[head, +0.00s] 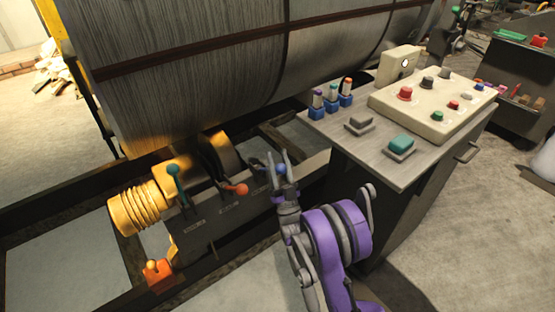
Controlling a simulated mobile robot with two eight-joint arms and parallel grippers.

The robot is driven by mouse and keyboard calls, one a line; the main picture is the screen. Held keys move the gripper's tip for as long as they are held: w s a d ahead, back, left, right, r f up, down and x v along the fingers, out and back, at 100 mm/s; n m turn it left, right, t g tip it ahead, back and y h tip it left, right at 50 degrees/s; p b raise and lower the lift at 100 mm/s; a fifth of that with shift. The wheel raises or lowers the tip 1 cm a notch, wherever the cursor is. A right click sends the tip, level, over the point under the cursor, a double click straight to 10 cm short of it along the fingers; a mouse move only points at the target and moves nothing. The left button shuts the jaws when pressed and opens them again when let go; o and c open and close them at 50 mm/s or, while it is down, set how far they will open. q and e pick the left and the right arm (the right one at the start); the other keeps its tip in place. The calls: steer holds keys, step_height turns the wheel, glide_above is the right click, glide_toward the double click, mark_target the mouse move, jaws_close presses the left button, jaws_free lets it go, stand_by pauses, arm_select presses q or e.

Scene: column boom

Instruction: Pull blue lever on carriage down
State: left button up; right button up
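The carriage (205,240) is a dark box on the rail frame below the big drum, with levers along its top. The blue lever (280,169) is the rightmost one; only its round blue knob shows clearly, and its shaft is mostly hidden by my gripper. My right gripper (279,157) points up at this knob, its two slim grey fingers spread apart. The knob appears between or just behind the fingers; I cannot tell whether they touch it. My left gripper is out of view.
An orange-red lever (238,189) and a teal lever (174,172) stand left of the blue one. A yellow ribbed cylinder (136,209) is at the carriage's left end. A control desk (400,178) with buttons stands close on the right. The drum (220,60) hangs above.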

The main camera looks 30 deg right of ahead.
steer(key=shift+w, duration=0.1)
steer(key=shift+a+f, duration=0.1)
steer(key=shift+f, duration=0.05)
steer(key=v, duration=1)
steer(key=shift+s+f, duration=0.2)
steer(key=shift+s, duration=0.05)
